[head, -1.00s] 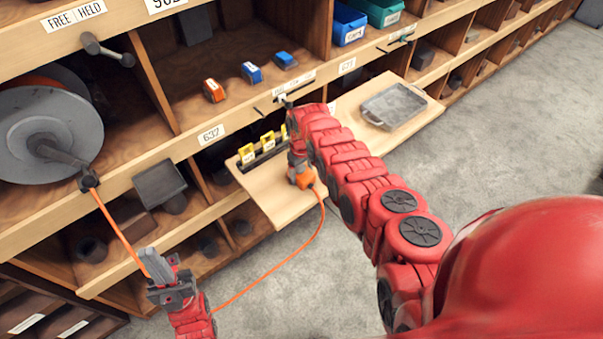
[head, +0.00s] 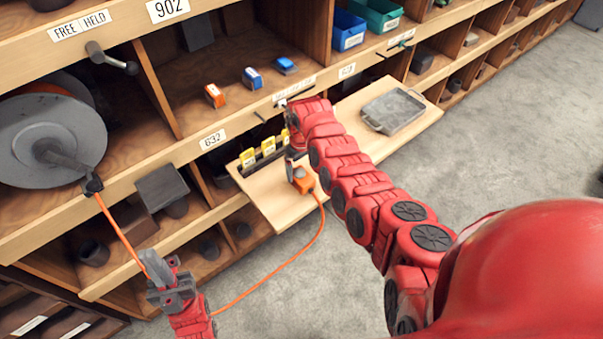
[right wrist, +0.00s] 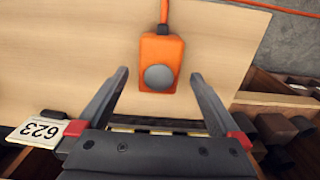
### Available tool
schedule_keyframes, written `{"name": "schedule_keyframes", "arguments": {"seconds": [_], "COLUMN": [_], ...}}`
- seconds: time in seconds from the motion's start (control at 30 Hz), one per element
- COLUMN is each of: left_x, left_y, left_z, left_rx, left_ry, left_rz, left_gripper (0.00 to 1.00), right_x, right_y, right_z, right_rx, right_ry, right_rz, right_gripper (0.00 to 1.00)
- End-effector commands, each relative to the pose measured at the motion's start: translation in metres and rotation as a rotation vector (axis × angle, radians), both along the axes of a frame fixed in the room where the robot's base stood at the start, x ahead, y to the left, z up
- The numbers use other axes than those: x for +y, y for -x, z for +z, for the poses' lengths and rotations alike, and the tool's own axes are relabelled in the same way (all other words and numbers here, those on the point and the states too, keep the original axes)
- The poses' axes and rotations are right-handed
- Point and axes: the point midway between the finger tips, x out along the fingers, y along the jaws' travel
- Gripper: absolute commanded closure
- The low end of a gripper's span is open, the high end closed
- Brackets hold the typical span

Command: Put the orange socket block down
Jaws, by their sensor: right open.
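The orange socket block (head: 304,182) rests on the left part of the pale wooden pull-out board (head: 270,200). The right wrist view shows its orange body (right wrist: 157,49) with a round grey face, and its cord leaving at the top. My right gripper (head: 291,166) is just to the left of the block in the head view. In the right wrist view its open jaws (right wrist: 158,77) stand apart on both sides of the block's lower part, with gaps. My left gripper (head: 165,277) is low at the left, on the orange cord's (head: 118,232) path; its grip is unclear.
A cable reel (head: 50,135) sits in the shelf at left. Several yellow tags (head: 268,145) stand in a black rail behind the block. A grey tray (head: 393,108) lies on the board's right part. Small orange and blue blocks (head: 252,77) sit in the compartment above.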

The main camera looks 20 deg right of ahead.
Motion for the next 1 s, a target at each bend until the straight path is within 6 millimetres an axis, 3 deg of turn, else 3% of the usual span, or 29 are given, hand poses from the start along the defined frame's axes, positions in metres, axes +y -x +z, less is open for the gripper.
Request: {"name": "schedule_keyframes", "arguments": {"seconds": [0.5,1.0], "left_x": [0.000,0.000], "left_y": [0.000,0.000], "left_z": [-0.021,-0.021], "left_rx": [0.000,0.000], "left_ry": [0.000,0.000], "left_rz": [0.000,0.000], "left_gripper": [1.00,1.00], "right_x": [0.000,0.000], "right_y": [0.000,0.001], "right_z": [0.065,0.070], "right_rx": [-0.004,0.002], "right_ry": [-0.001,-0.002], "right_rz": [-0.004,-0.003], "right_gripper": [0.00,0.00]}}
